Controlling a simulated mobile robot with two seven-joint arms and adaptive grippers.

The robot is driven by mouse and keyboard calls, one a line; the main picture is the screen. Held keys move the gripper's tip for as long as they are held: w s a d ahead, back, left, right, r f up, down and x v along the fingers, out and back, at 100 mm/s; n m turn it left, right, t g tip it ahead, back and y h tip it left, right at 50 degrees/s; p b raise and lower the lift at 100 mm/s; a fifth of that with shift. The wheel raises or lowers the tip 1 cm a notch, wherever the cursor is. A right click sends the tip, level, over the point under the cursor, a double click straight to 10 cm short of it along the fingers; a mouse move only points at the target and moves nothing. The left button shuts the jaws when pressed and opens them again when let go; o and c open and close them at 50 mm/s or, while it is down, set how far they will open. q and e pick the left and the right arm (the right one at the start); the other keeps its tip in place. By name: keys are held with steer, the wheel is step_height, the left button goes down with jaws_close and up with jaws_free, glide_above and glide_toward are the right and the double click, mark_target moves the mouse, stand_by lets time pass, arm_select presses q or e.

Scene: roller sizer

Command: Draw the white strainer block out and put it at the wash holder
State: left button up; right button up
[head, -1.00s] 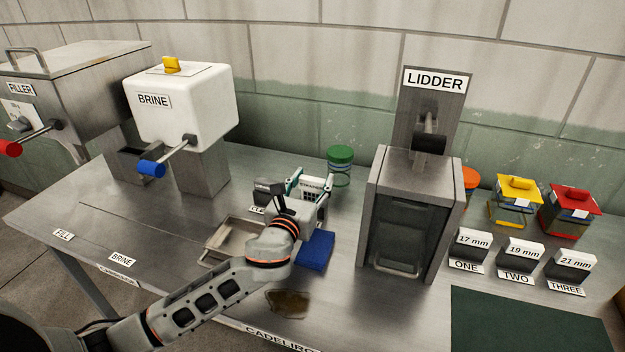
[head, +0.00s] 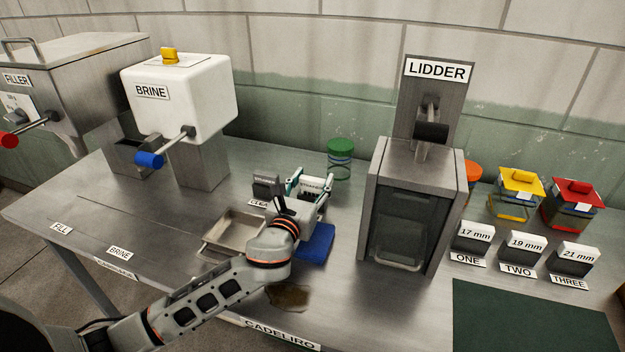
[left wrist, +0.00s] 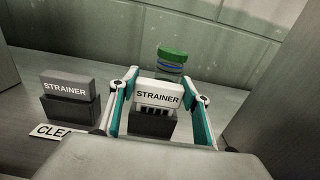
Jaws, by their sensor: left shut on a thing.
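The white strainer block (head: 314,183), labelled STRAINER, is between the fingers of my left gripper (head: 310,188), which is shut on it. In the left wrist view the white block (left wrist: 157,94) shows upright, with dark slots below its label, at a dark holder (left wrist: 152,123). I cannot tell how deep it sits in that holder. A grey block labelled STRAINER (left wrist: 66,87) stands in another dark holder (left wrist: 70,110) to the left, behind a partly hidden label (left wrist: 50,131) reading "CLEA". No label naming a wash holder is readable. My right gripper is not in view.
A green-lidded jar (head: 340,158) stands behind the gripper. The lidder (head: 410,210) rises to the right. A metal tray (head: 233,233) and a blue cloth or pad (head: 317,244) lie close to my left arm. The brine machine (head: 180,100) stands at left.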

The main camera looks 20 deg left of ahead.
arm_select(q)
steer(key=shift+f+b, duration=0.35)
steer(key=shift+f, duration=0.3)
steer(key=o, duration=1.2)
steer(key=s, duration=1.2)
steer(key=shift+a, duration=0.2)
